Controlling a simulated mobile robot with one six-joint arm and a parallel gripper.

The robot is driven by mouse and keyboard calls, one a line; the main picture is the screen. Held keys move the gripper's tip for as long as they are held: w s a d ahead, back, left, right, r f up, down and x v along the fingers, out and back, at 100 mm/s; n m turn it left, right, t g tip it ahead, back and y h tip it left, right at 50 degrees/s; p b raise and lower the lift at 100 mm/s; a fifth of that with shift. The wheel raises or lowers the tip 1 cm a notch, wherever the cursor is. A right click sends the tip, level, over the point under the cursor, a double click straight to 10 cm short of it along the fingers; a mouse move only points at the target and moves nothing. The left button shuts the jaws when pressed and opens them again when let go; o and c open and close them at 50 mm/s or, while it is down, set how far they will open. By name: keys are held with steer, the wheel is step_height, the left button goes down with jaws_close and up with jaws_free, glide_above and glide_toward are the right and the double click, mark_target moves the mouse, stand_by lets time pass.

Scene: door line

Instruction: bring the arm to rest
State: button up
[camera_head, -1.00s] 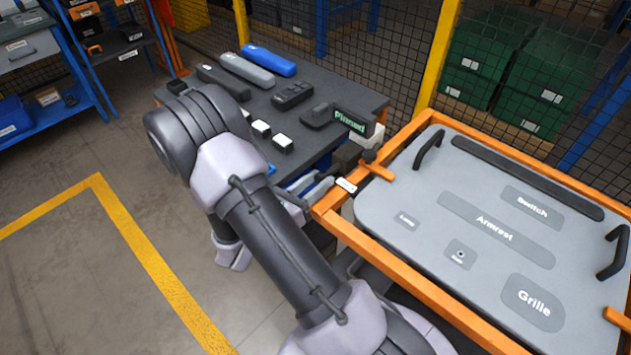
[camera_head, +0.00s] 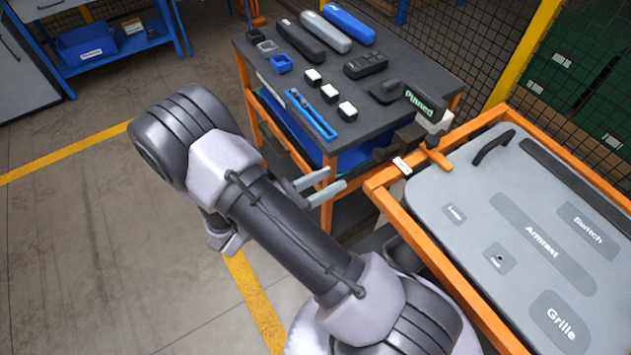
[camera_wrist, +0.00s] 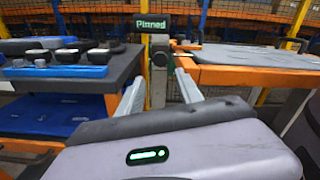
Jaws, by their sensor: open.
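My gripper (camera_head: 321,187) shows in the head view just past my forearm, its two pale fingers apart with nothing between them. It is in front of the gap between the dark-topped bench (camera_head: 420,70) and the orange door frame (camera_head: 400,215). In the wrist view my gripper (camera_wrist: 158,92) is also open and empty, its fingers pointing toward a post under the "Pinned" sign (camera_wrist: 153,23). My arm is bent, with its elbow raised at the left. The grey door panel (camera_head: 480,210) lies in the frame at the right.
The bench carries grey and blue long parts (camera_head: 349,24), a black switch part (camera_head: 366,65), several small white-topped blocks and a blue tool (camera_head: 312,114). A blue shelf rack stands at the far left. Yellow-posted mesh fencing stands behind. The floor at the left is clear.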

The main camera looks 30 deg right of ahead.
steer(key=shift+s+a, duration=0.15)
steer(key=shift+a, duration=1.65)
